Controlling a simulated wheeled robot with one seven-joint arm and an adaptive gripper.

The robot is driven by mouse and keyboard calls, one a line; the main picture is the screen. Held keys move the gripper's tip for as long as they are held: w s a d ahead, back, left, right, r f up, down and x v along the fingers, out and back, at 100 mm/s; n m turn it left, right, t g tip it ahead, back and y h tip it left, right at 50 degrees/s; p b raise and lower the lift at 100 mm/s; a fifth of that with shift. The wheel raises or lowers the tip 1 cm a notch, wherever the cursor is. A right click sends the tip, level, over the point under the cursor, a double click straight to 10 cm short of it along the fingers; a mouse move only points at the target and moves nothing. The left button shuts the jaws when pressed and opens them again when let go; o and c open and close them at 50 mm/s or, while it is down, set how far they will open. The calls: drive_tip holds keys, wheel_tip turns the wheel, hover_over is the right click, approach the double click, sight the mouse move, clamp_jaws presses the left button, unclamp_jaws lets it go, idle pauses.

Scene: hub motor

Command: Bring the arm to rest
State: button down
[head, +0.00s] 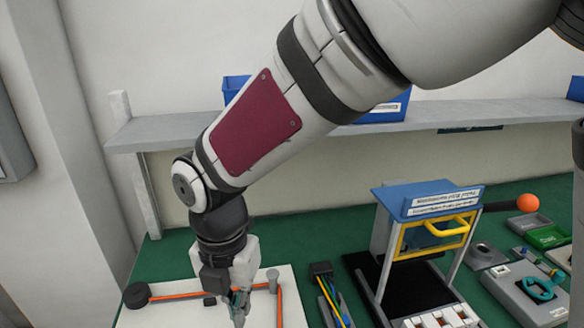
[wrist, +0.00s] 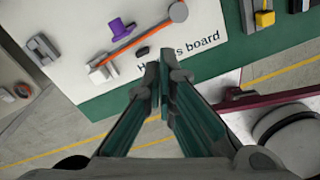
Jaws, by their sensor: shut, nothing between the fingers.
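My arm reaches down from the upper right in the head view. My gripper (head: 239,308) points downward over the white harness board (head: 292,300). In the wrist view my gripper (wrist: 162,75) has its fingertips together and nothing between them. They appear over the board's lettered edge (wrist: 213,38), and part of the lettering is hidden behind them. The height of the tips above the board is hard to tell. An orange cable (wrist: 135,40) lies across the board, with a purple piece (wrist: 121,27) beside it.
A blue and yellow press-like fixture (head: 430,215) stands right of the board on the green table (head: 290,232). A black connector with coloured wires (head: 325,285) lies between them. A shelf (head: 165,130) with blue bins runs behind.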

drive_tip(key=w+d+r+m+t, duration=0.2)
drive_tip(key=d+r+m, duration=0.5)
drive_tip(key=d+m, duration=0.45)
drive_tip(key=s+d+r+m+t, duration=0.1)
drive_tip(key=s+d+r+m, duration=0.1)
drive_tip(key=s+d+m, duration=0.3)
drive_tip(key=s+d+r+m+t, duration=0.1)
drive_tip(key=s+d+r+m, duration=0.2)
drive_tip(key=d+m, duration=0.9)
drive_tip(key=s+m, duration=0.2)
drive_tip(key=m, duration=0.3)
drive_tip(key=shift+r+t, duration=0.15)
drive_tip(key=shift+t, duration=0.25)
drive_tip(key=shift+d, duration=0.1)
